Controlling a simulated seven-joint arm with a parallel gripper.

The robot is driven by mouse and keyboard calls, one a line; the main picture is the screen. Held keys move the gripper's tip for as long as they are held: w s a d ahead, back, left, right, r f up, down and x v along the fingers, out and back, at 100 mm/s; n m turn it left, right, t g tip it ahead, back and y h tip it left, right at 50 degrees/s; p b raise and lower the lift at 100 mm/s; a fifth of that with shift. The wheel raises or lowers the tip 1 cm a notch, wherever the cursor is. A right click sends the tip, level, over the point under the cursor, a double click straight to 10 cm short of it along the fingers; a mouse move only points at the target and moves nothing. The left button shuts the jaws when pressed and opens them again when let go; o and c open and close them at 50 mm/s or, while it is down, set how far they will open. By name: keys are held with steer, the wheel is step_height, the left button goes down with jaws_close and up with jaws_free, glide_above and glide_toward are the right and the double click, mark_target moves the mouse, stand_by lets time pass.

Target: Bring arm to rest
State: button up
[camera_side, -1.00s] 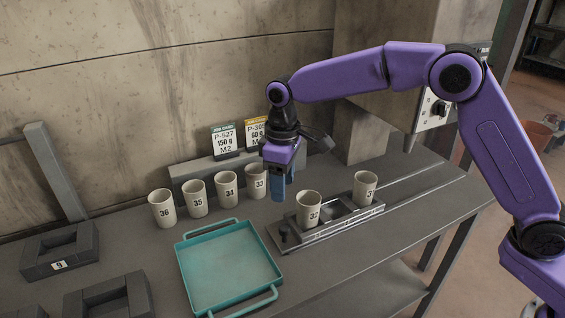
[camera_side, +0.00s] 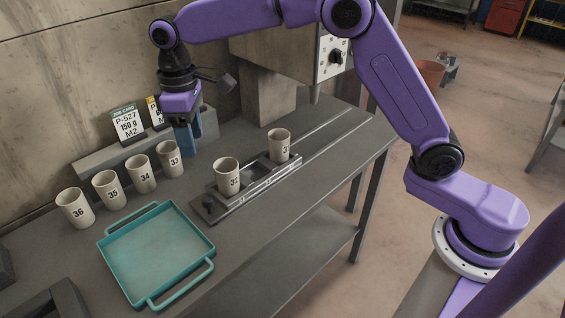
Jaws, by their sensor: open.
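My purple arm reaches in from the right over the grey bench (camera_side: 315,195). My gripper (camera_side: 187,138) points down with its blue fingers just behind and right of the cup numbered 33 (camera_side: 169,159) in the picture. It is open, and I see nothing held in it. The gap between its fingers is hard to make out from this angle. The cup numbered 32 (camera_side: 228,178) and another cup (camera_side: 279,145) with a partly hidden number stand upright on the metal fixture (camera_side: 247,188).
Cups 34 (camera_side: 140,174), 35 (camera_side: 107,189) and 36 (camera_side: 75,208) stand in a row by the wall. An empty teal tray (camera_side: 156,256) lies in front. Label cards (camera_side: 127,124) stand on a grey block behind. A control box (camera_side: 333,50) hangs at the back.

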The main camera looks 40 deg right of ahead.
steer(key=s+d+f+n, duration=0.1)
steer(key=s+d, duration=0.6)
steer(key=s, duration=0.4)
steer(key=s+d+f+n, duration=0.1)
steer(key=s+d, duration=0.6)
steer(key=s, duration=0.4)
steer(key=s+d+f+n, duration=0.1)
steer(key=s+d, duration=0.7)
steer(key=s, duration=0.3)
steer(key=shift+s+f+n, duration=0.2)
steer(key=shift+s+n, duration=0.1)
steer(key=shift+s, duration=0.1)
